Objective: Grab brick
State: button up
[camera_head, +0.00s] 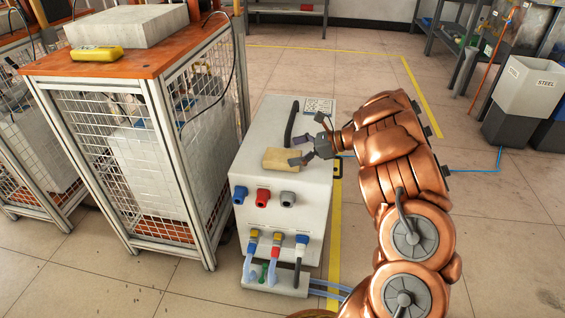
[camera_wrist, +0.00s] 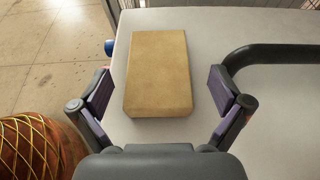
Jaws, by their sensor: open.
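A tan rectangular brick (camera_head: 283,159) lies flat on top of the white induction heater cabinet (camera_head: 262,180). In the wrist view the brick (camera_wrist: 159,75) lies ahead of my gripper, between the lines of its two fingers. My gripper (camera_head: 303,150) reaches over the cabinet top from the right. In the wrist view my gripper (camera_wrist: 164,95) is open, with one purple-padded finger on each side of the brick's near end. There are gaps between the pads and the brick, and nothing is held.
A black handle (camera_wrist: 270,62) on the cabinet top stands close to the right finger. A caged frame with an orange top (camera_head: 140,55) stands left of the cabinet. A grey bin marked STEEL (camera_head: 528,85) stands at the far right. The floor behind is mostly clear.

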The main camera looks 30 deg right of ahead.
aim_at(279, 155)
jog(key=shift+b+x, duration=0.95)
jog(key=shift+x, duration=1.95)
jog(key=shift+s+a, duration=0.15)
jog(key=c, duration=1.3)
